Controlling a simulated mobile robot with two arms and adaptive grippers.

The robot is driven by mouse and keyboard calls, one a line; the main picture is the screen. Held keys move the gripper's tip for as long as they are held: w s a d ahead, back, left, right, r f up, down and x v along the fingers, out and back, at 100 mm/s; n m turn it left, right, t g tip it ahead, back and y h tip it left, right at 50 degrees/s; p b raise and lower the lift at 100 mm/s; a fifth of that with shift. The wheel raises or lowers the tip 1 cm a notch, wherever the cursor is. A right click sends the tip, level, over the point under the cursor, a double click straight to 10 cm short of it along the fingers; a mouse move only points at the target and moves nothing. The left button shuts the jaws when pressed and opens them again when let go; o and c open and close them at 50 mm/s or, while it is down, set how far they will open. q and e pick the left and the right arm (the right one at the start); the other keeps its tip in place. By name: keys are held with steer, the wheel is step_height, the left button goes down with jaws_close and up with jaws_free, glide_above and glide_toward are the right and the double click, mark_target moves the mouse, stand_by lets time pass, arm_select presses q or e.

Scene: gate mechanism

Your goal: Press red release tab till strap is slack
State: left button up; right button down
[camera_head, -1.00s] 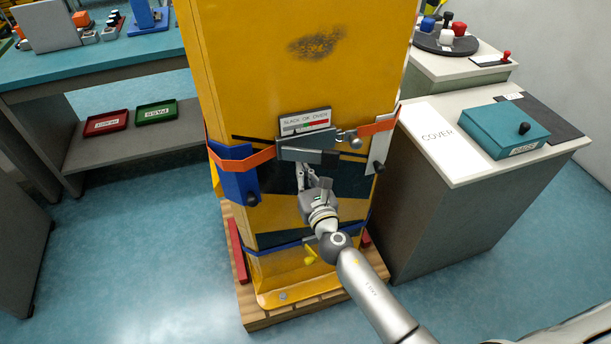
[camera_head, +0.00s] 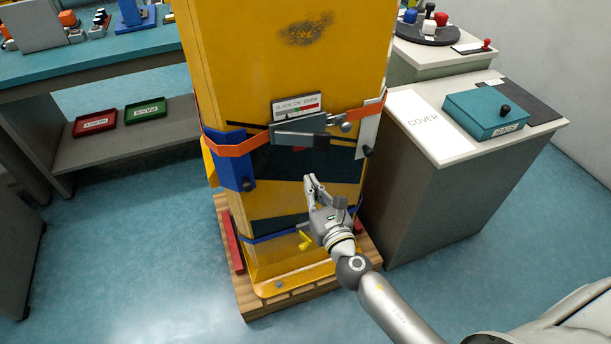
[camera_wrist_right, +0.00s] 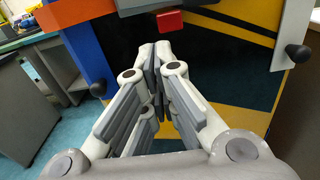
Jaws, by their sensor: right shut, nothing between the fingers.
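The orange strap (camera_head: 228,147) runs round the tall yellow cabinet (camera_head: 255,70) and meets a grey buckle (camera_head: 300,133) on its front. The red release tab (camera_wrist_right: 168,20) hangs below the buckle in the right wrist view, just above and slightly right of my fingertips. My left gripper is not in view.
A blue bracket (camera_head: 232,165) with a black knob stands left of the strap's buckle. The cabinet stands on a wooden pallet (camera_head: 262,306). A lower blue strap (camera_head: 262,238) and a yellow handle (camera_head: 304,240) are near my right wrist. A grey counter (camera_head: 440,190) stands at right.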

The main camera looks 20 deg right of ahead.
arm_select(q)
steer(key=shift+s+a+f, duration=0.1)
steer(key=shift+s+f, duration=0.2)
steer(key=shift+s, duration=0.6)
arm_select(e)
steer(key=shift+s, duration=1.2)
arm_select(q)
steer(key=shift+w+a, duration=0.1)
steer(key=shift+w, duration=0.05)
arm_select(e)
steer(key=shift+d, duration=0.1)
